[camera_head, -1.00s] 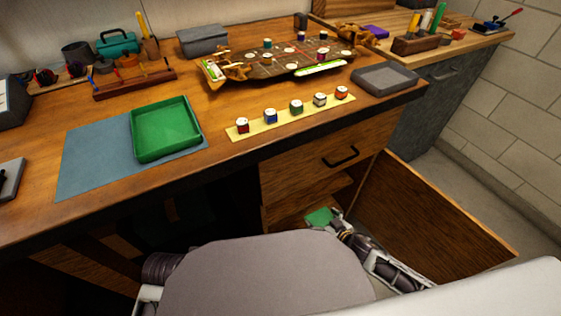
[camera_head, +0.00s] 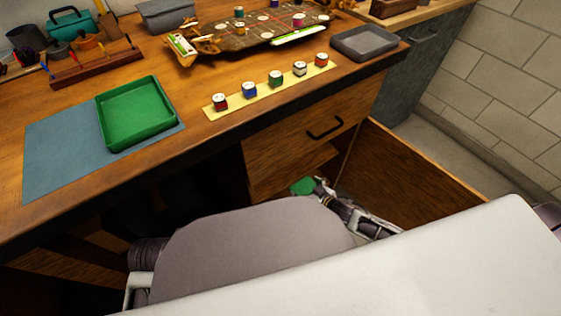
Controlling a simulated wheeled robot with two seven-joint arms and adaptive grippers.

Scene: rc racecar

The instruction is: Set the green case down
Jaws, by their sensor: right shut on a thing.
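The green case (camera_head: 302,187) shows as a small flat green piece low in the open cabinet (camera_head: 415,165) below the desk drawer. My right gripper (camera_head: 320,188) is at the case's right side, shut on it. The gripper's fingers are small and partly hidden in shadow. Whether the case touches the cabinet floor or a shelf cannot be told. My left gripper is not in view.
The cabinet's wooden door stands open to the right. The drawer with a black handle (camera_head: 325,127) is above the case. On the desk are a green tray (camera_head: 172,112) on a blue mat (camera_head: 55,160), a yellow strip (camera_head: 235,105) with several small jars, and a grey tray (camera_head: 336,45).

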